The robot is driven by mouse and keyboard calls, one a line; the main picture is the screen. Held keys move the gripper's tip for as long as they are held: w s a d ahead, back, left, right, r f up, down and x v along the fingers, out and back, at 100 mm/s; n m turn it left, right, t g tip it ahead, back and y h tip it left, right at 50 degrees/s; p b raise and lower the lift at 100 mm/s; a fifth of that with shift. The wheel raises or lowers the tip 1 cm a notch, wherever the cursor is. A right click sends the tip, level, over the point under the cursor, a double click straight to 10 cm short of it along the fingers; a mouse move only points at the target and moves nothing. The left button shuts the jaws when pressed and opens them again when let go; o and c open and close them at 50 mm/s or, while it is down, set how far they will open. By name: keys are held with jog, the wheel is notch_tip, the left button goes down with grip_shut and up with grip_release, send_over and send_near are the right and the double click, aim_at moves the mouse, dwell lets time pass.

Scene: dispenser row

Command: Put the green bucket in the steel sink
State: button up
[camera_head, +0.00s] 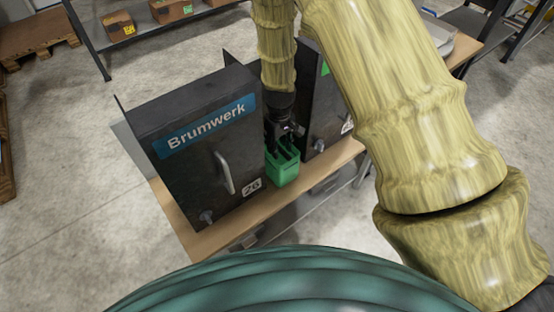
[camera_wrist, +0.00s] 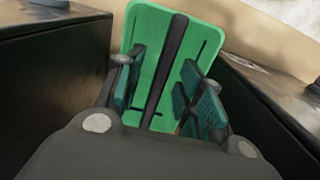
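The green bucket (camera_head: 283,172) stands on a wooden bench top (camera_head: 212,238), in the narrow gap between two dark dispensers. My gripper (camera_head: 284,138) points down over it. In the wrist view the bucket (camera_wrist: 150,25) is seen from above, with a dark bar across its middle. My gripper (camera_wrist: 163,105) is open, with one teal finger pad on each side of the bar and a gap on both sides. The fingertips are low, at or inside the bucket's rim; their exact depth is unclear. A pale grey basin-like thing (camera_head: 458,42), possibly the steel sink, is partly hidden behind my arm.
The left dispenser (camera_head: 185,160) is labelled Brumwerk and 26, with a handle and a small tap in front. The right dispenser (camera_head: 318,115) is close on the other side, partly hidden by my arm. A shelf (camera_head: 90,40) with boxes stands behind. The floor (camera_head: 60,200) at left is clear.

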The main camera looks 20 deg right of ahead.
jog(key=shift+f, duration=0.45)
grip_shut()
jog(key=shift+r, duration=0.15)
